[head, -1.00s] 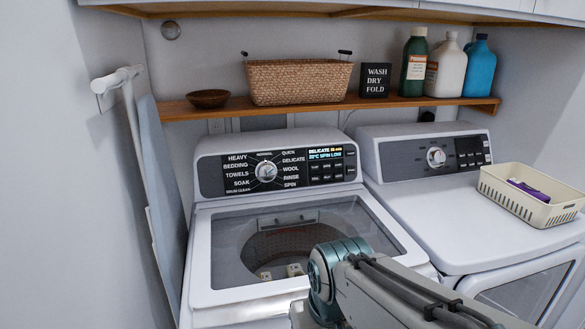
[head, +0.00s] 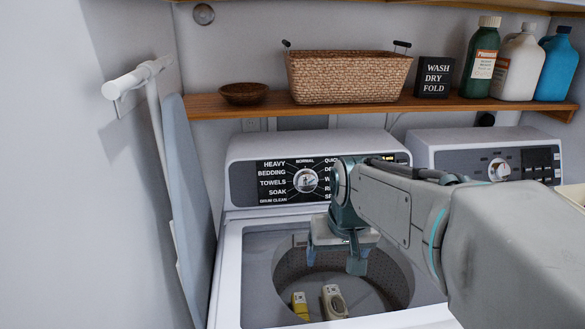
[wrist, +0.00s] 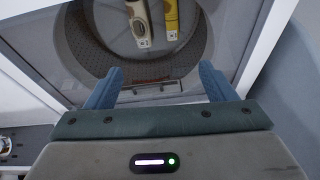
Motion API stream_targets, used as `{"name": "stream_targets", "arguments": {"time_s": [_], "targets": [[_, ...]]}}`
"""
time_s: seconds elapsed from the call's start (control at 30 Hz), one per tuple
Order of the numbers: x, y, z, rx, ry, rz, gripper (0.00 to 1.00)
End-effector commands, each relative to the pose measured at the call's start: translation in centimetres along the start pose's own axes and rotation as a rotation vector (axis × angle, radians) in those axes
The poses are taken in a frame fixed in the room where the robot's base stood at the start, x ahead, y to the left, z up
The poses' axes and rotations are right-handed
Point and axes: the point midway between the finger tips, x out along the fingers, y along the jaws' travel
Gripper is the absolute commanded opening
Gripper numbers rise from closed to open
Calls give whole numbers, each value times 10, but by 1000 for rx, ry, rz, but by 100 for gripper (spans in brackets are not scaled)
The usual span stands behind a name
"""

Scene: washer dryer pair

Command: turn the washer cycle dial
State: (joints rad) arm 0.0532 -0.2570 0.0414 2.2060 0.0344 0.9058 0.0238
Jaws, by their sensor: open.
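The washer (head: 236,221) stands in the middle of the head view with its control panel (head: 253,183) at the back. The cycle dial (head: 306,180) is a round silver knob ringed by labels such as Normal, Heavy, Towels and Soak. The labels on its right and most of the display are hidden behind my arm. My gripper (head: 335,258) is open and empty, fingers pointing down over the washer's top opening, in front of and below the dial, apart from it. In the wrist view my gripper's fingers (wrist: 161,76) are spread with nothing between them; the dial is not clearly visible there.
A yellow item (head: 300,305) and a beige item (head: 334,302) show inside the drum. The dryer (head: 425,150) stands right. Above, a wooden shelf (head: 215,107) holds a wicker basket (head: 345,78), bowl, sign and bottles. An ironing board (head: 185,180) leans on the left.

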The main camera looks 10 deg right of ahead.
Motion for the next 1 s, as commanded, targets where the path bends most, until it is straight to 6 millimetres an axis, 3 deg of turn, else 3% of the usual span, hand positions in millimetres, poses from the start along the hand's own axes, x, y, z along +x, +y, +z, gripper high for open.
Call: {"name": "stream_targets", "arguments": {"time_s": [0.03, 0.2, 0.6, 0.8, 1.0], "targets": [[-8, 0, -26, 10, 4, -6, 77], [-17, -3, -98, 32, 26, -33, 77], [-12, 2, -249, 95, 84, -131, 77], [-4, 9, -290, 122, 106, -167, 77], [3, 11, -303, 131, 113, -180, 77]]}}
